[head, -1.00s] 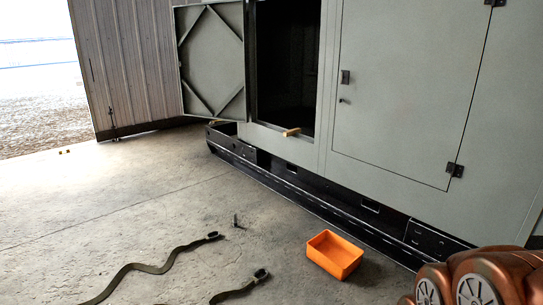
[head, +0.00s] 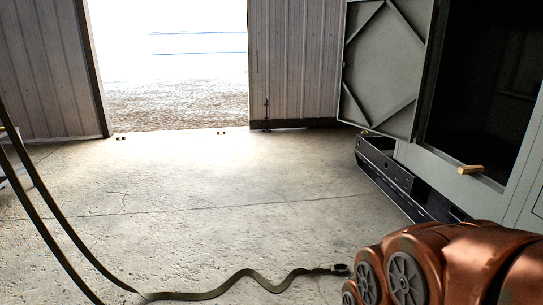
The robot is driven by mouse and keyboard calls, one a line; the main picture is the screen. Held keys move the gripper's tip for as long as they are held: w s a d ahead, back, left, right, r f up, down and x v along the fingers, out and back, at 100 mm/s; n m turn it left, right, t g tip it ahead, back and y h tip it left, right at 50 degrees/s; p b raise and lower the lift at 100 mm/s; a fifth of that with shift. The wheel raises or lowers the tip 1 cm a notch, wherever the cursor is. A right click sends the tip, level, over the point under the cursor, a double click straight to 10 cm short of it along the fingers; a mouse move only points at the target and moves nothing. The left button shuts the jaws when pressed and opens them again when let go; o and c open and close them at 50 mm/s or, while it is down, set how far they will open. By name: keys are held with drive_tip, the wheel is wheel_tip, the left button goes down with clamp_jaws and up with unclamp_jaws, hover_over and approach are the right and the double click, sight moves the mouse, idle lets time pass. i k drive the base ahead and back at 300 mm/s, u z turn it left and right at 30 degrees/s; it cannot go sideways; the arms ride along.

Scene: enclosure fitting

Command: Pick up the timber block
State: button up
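A small light-brown timber block (head: 470,170) lies on the lower sill of the dark opening in the grey enclosure (head: 408,152), at the right of the head view. One end appears to stick out over the sill edge. My gripper is not in view; only copper-coloured parts of my arm show at the lower right, below the block.
The grey enclosure door (head: 385,65) stands open left of the opening. A black base rail (head: 385,175) runs underneath. A dark strap (head: 215,293) winds over the floor in front. The middle of the concrete floor (head: 210,190) is clear up to the bright doorway (head: 170,60).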

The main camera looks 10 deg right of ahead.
sight(469, 170)
drive_tip(key=u, duration=0.15)
drive_tip(key=i, duration=1.75)
drive_tip(key=z, duration=0.55)
drive_tip(key=i, duration=1.45)
drive_tip(key=z, duration=1.6)
drive_tip(key=i, duration=0.8)
drive_tip(key=u, duration=0.15)
drive_tip(key=k, duration=1.05)
drive_tip(key=u, duration=1.45)
drive_tip(key=i, duration=3.5)
drive_tip(key=z, duration=0.3)
